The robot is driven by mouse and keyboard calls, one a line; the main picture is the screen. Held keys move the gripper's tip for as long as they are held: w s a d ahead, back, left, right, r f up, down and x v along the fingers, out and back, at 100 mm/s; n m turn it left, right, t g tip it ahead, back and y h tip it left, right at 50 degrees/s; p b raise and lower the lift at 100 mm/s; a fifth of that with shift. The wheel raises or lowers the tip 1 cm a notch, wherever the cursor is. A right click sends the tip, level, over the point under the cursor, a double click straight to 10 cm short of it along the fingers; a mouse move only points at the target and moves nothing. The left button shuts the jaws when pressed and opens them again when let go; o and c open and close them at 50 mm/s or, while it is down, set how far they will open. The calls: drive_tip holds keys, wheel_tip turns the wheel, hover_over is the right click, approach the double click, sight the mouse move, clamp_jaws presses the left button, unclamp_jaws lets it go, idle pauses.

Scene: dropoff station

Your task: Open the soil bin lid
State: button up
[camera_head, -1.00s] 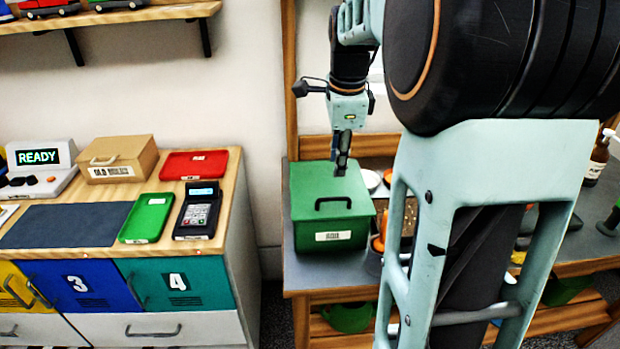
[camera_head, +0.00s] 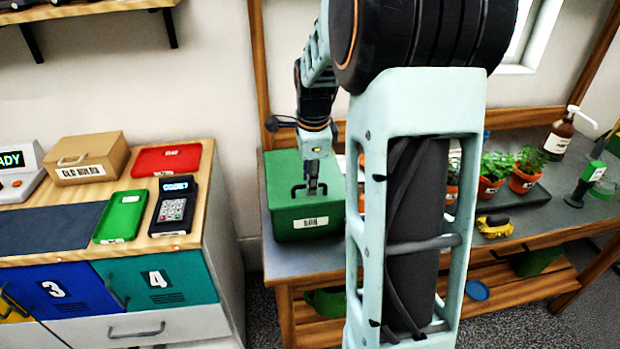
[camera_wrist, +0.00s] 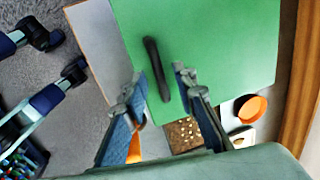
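The green soil bin (camera_head: 302,222) stands on the left end of the potting bench with its lid (camera_head: 280,170) shut. A white label is on its front. The dark lid handle (camera_head: 297,190) is partly hidden by my gripper (camera_head: 312,188), which points down at it. In the wrist view the green lid (camera_wrist: 220,45) fills the top, and the dark handle (camera_wrist: 153,60) lies between the two fingers of my gripper (camera_wrist: 159,76). The fingers are apart with gaps on both sides of the handle.
Potted plants (camera_head: 492,170), a yellow-and-black item (camera_head: 495,228) and a pump bottle (camera_head: 557,138) stand on the bench to the right. My arm hides the bench middle. On the left is a counter with a card terminal (camera_head: 172,207), a green tray (camera_head: 120,217) and a cardboard box (camera_head: 92,160).

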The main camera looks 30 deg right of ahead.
clamp_jaws()
drive_tip(key=shift+r, duration=0.1)
